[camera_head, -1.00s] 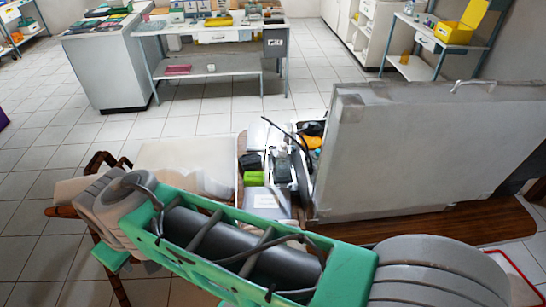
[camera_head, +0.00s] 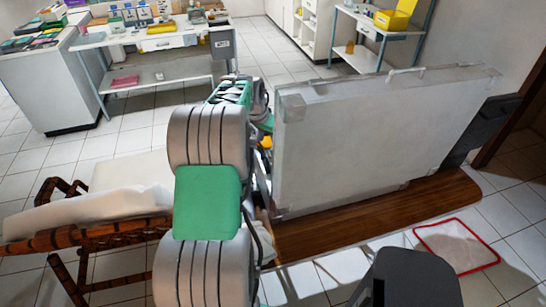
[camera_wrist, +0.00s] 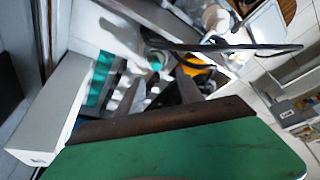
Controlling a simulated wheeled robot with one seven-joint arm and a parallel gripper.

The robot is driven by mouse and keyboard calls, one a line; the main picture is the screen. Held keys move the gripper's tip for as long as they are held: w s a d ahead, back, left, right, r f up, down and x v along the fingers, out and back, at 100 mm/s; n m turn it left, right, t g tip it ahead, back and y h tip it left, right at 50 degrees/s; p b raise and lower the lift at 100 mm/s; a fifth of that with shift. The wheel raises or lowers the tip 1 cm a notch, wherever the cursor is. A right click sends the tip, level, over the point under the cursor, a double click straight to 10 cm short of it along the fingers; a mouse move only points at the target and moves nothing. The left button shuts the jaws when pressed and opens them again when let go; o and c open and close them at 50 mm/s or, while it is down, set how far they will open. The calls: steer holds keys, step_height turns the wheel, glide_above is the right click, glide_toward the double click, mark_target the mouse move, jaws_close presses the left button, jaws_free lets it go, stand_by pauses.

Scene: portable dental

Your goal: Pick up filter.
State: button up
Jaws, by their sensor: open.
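I cannot pick out the filter for certain in either view. In the wrist view, my gripper (camera_wrist: 157,90) is open, its two grey fingers apart and pointing into the open case (camera_wrist: 97,43). A small round teal and white item (camera_wrist: 156,60) lies beyond the fingertips, and an orange item (camera_wrist: 200,62) is to its right. I cannot tell if either is the filter. Nothing shows held between the fingers. In the head view, my arm and the raised grey case lid (camera_head: 370,140) hide the gripper and the case's contents.
A black cable (camera_wrist: 230,47) crosses the case in the wrist view. In the head view, the case stands on a brown wooden board (camera_head: 380,215). A red-edged mat (camera_head: 455,246) lies on the floor at right.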

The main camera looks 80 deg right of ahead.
mark_target(272, 150)
steer(key=x, duration=0.1)
steer(key=p+x, duration=0.1)
steer(key=x, duration=0.1)
steer(key=p+x, duration=0.1)
steer(key=x, duration=0.1)
steer(key=shift+s+a+f, duration=0.2)
steer(key=shift+s, duration=0.1)
steer(key=shift+d+f, duration=0.25)
steer(key=shift+f, duration=0.2)
steer(key=shift+a, duration=0.1)
steer(key=shift+c, duration=0.4)
jaws_close()
